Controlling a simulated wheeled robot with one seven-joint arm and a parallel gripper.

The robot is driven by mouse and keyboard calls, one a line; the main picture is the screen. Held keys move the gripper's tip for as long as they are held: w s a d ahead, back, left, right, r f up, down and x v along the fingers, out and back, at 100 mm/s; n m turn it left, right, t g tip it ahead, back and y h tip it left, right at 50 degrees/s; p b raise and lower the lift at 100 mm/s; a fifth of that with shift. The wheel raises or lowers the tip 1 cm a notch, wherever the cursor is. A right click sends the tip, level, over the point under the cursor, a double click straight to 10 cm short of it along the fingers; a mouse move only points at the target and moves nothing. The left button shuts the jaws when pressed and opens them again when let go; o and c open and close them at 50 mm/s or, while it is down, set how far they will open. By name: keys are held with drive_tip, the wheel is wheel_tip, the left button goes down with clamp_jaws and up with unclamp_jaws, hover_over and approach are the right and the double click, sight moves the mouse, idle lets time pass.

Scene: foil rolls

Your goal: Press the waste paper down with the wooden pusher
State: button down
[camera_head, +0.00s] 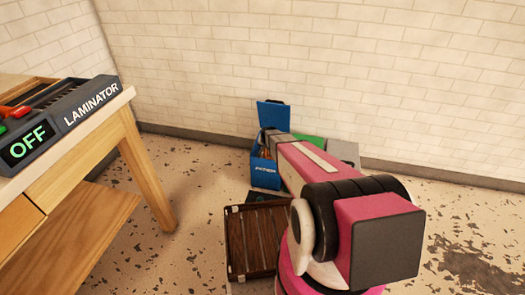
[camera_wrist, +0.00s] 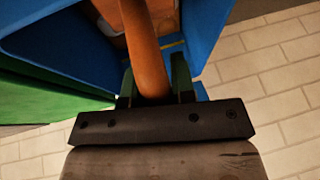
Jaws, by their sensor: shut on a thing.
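The blue bin (camera_head: 265,173) stands on the floor near the wall, its blue lid (camera_head: 273,115) raised. Its blue walls (camera_wrist: 60,35) fill the upper part of the wrist view. My gripper (camera_wrist: 154,82) is shut on the round orange-brown handle of the wooden pusher (camera_wrist: 145,45), at the bin's opening. The handle runs away from me into the bin; its far end is out of view. Pale and brownish pieces (camera_wrist: 166,18), possibly the waste paper, show beside the handle inside the bin. How far the pusher presses on them cannot be told.
A green bin (camera_head: 310,143) and a grey bin (camera_head: 345,152) stand right of the blue one, partly behind my arm. A dark wooden slatted crate (camera_head: 234,240) lies in front. A wooden table (camera_head: 95,130) with a laminator (camera_head: 60,120) reading OFF stands left.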

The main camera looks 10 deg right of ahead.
wheel_tip(320, 180, up, 14)
idle(1.9)
drive_tip(key=shift+r, duration=0.1)
